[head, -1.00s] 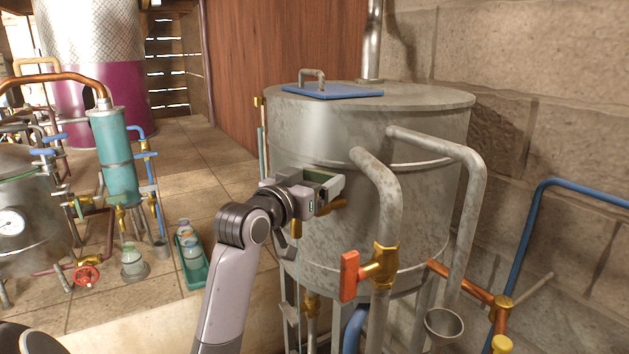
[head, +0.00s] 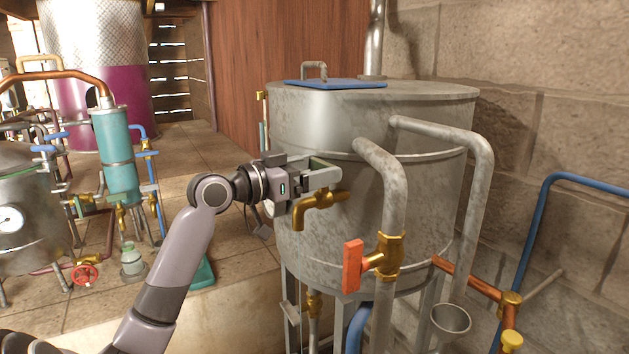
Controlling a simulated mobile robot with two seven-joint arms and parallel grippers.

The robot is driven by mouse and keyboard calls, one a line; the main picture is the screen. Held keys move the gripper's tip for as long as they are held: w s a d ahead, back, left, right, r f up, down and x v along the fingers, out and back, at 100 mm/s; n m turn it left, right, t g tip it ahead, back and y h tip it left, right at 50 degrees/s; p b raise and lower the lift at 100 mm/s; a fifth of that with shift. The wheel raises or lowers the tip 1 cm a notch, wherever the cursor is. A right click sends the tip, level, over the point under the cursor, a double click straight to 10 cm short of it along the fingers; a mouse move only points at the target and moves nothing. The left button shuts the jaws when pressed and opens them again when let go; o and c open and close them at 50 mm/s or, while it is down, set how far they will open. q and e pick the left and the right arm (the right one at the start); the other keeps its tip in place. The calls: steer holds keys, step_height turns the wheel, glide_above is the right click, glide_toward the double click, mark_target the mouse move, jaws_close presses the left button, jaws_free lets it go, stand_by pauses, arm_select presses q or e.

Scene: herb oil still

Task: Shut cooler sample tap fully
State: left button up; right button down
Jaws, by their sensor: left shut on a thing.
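The brass sample tap (head: 312,206) sticks out from the side of the grey metal cooler tank (head: 318,245), its spout bent down on the left. My left gripper (head: 324,174) is just above the tap's body, close to the tank wall. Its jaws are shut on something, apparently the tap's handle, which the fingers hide. How far the handle is turned cannot be told. My right gripper is not in view.
A valve with an orange lever (head: 352,265) sits on a grey pipe in front of the tank. A metal cup-like funnel (head: 451,319) is at lower right. A teal column (head: 118,160) and a gauge vessel stand left. Floor between is mostly clear.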

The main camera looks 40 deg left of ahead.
arm_select(q)
steer(key=shift+a+f+m+h+b, duration=0.1)
steer(key=shift+a+m+h+b, duration=0.05)
steer(key=shift+m+h+b, duration=0.8)
steer(key=shift+g+h, duration=0.25)
steer(key=shift+g, duration=0.05)
steer(key=o, duration=0.9)
steer(key=shift+o, duration=0.2)
steer(key=shift+s+a, duration=0.15)
steer(key=shift+s, duration=0.25)
steer(key=b+v, duration=0.2)
steer(key=v, duration=0.4)
steer(key=shift+s, duration=0.1)
